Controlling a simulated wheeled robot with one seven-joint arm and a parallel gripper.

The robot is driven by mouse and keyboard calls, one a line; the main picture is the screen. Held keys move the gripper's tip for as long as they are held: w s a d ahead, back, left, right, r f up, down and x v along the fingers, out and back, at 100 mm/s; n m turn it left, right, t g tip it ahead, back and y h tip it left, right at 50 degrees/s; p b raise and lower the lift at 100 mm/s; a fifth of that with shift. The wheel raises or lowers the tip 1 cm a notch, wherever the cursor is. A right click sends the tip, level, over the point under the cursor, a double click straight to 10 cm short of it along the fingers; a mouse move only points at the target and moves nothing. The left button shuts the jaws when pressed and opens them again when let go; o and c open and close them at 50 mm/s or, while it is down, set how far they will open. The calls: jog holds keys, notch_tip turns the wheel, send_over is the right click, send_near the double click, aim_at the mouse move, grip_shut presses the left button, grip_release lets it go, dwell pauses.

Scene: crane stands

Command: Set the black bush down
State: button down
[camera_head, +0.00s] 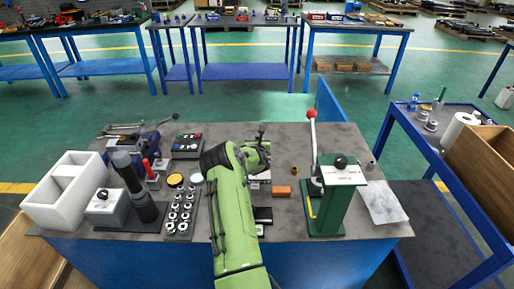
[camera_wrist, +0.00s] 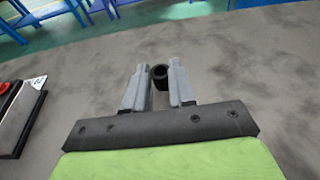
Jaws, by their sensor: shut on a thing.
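My gripper (camera_wrist: 159,78) is shut on the black bush (camera_wrist: 160,72), a short dark ring with an open bore, held between the fingertips in the wrist view. Bare grey table top (camera_wrist: 240,60) shows around and beyond it. I cannot tell whether the bush touches the table or hangs above it. In the head view my green arm reaches over the middle of the workbench, with my gripper (camera_head: 262,132) near its far edge; the bush is too small to make out there.
A green press (camera_head: 330,205) with a red-knobbed lever stands to the right. A black button box (camera_head: 187,146) is left of my gripper; a tray of metal bushes (camera_head: 180,212), a white bin (camera_head: 68,190) and a dark cylinder (camera_head: 140,190) stand further left. An orange block (camera_head: 281,191) lies nearer.

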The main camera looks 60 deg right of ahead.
notch_tip(320, 180, down, 2)
jog(key=shift+f, duration=0.1)
jog(key=c, duration=0.9)
grip_release()
jog(key=shift+c, duration=0.2)
